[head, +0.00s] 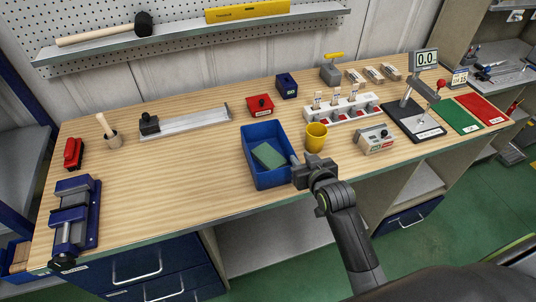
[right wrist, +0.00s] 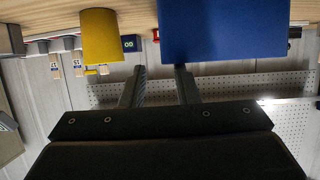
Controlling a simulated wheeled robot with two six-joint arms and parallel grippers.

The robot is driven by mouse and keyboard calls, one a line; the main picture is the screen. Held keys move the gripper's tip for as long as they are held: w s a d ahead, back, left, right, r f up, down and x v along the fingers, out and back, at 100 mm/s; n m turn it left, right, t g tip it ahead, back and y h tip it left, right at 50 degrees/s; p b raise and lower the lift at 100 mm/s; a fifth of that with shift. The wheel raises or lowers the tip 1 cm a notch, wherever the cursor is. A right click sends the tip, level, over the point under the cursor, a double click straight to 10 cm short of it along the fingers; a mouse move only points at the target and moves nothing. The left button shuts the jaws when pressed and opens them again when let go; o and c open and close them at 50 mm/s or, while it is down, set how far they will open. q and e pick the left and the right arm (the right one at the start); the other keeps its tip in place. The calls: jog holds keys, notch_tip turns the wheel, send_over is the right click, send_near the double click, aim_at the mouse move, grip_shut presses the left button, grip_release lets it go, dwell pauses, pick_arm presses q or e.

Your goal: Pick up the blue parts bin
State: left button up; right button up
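The blue parts bin (head: 251,172) stands upright on the wooden workbench near its front edge, with a green block (head: 268,155) lying inside. In the right wrist view the bin (right wrist: 222,30) fills the upper right. My right gripper (head: 303,160) is at the bin's right-hand wall. In the right wrist view its two fingers (right wrist: 160,75) are apart, with a clear gap between them. The bin's side edge lines up with that gap. I cannot tell whether a finger touches the wall. My left gripper is not in view.
A yellow cup (head: 316,137) stands close to the right of the bin and gripper. A grey control box (head: 376,139) is farther right. A red box (head: 260,106) and a small dark blue box (head: 287,86) stand behind.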

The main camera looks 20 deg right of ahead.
aim_at(293, 151)
jog(key=p+x, duration=0.1)
jog(key=x, duration=0.3)
jog(key=shift+w+a+p, duration=0.2)
jog(key=shift+w+p, duration=0.15)
jog(key=shift+p, duration=0.05)
jog(key=shift+w+f, duration=0.35)
jog(key=shift+w, duration=0.25)
jog(key=shift+c, duration=0.5)
grip_shut()
dwell(0.4)
